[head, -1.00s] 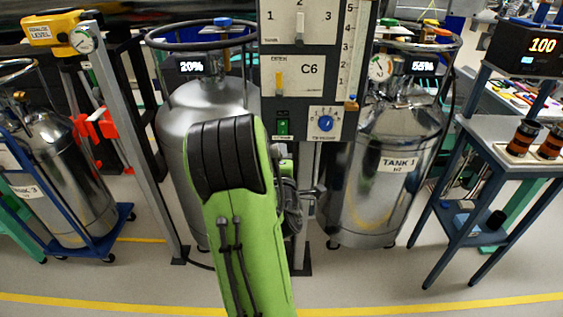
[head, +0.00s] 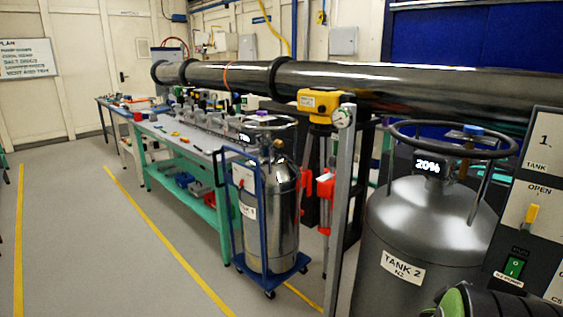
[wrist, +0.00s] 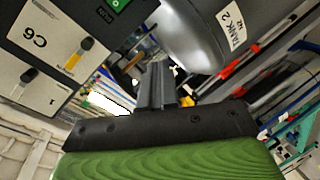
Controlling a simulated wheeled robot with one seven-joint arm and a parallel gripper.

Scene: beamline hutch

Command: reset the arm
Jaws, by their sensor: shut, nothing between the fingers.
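My gripper (wrist: 157,86) shows in the wrist view, its two dark fingers together with nothing between them. It is in free space near the control panel (wrist: 62,40) marked C6 and the grey tank (wrist: 205,30) labelled Tank 2. In the head view only a green and black piece of my arm shows at the bottom right corner. The gripper itself is not seen there.
Tank 2 (head: 425,240) and the control panel (head: 532,205) stand close at the right. A post with a gauge (head: 342,190) and a cylinder on a blue cart (head: 268,215) are left of them. A long teal bench (head: 180,150) lies beyond. The left floor (head: 75,240) is clear.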

